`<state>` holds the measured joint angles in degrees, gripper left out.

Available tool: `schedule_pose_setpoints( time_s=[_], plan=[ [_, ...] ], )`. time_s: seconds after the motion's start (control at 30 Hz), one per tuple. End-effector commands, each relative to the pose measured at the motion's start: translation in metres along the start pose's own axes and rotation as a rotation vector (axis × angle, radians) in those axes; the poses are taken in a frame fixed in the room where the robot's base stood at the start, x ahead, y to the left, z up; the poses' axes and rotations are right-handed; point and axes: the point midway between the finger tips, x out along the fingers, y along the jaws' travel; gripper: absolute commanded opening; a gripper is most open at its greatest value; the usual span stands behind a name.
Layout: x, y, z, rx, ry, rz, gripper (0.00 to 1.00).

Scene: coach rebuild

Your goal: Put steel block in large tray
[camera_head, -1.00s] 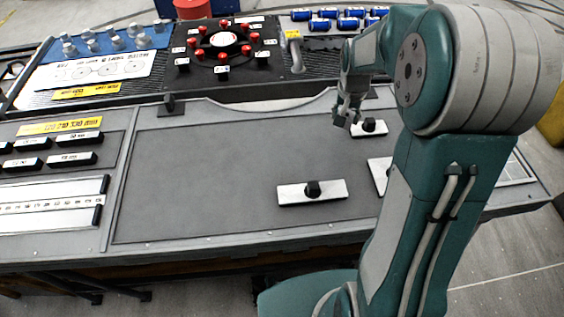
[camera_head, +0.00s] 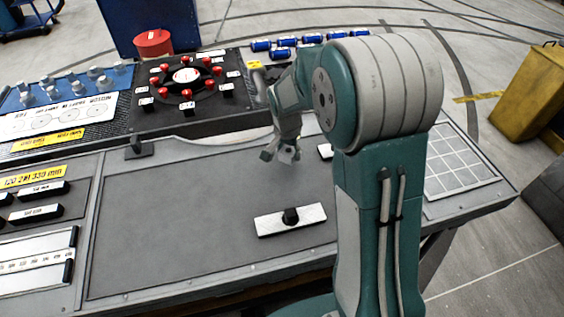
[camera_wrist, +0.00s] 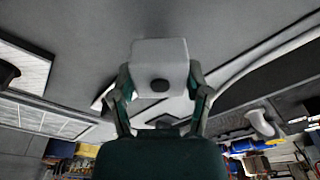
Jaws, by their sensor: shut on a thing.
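My gripper (camera_head: 281,153) is shut and hangs above the right part of the grey worktop. In the wrist view its two fingers (camera_wrist: 162,93) are closed on the sides of a pale grey steel block (camera_wrist: 160,52) with a dark round spot on its near face. In the head view the held block is too small to make out clearly. The large tray may be the wide dark grey recessed panel (camera_head: 190,215) of the bench; I cannot tell for sure. My gripper is over that panel.
A pale plate with a black knob (camera_head: 291,218) lies at the panel's front right. Another pale plate (camera_head: 325,151) is mostly hidden by my arm. A gridded panel (camera_head: 458,165) is at right.

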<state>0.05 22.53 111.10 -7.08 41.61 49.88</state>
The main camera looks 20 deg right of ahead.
Motion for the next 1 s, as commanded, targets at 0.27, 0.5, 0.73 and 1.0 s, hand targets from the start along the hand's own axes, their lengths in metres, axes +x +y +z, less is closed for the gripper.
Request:
schedule_pose_setpoints(
  time_s=[0.27, 0.5, 0.73, 1.0],
  plan=[
    [0.018, -0.015, 0.008, -0.001, 0.001, -0.001, 0.01],
    [0.049, -0.016, 0.012, 0.0, 0.001, -0.002, 0.01],
    [0.049, -0.016, 0.012, 0.0, 0.002, -0.003, 0.01],
    [0.051, -0.016, 0.012, 0.0, 0.001, -0.001, 0.97]
  ],
)
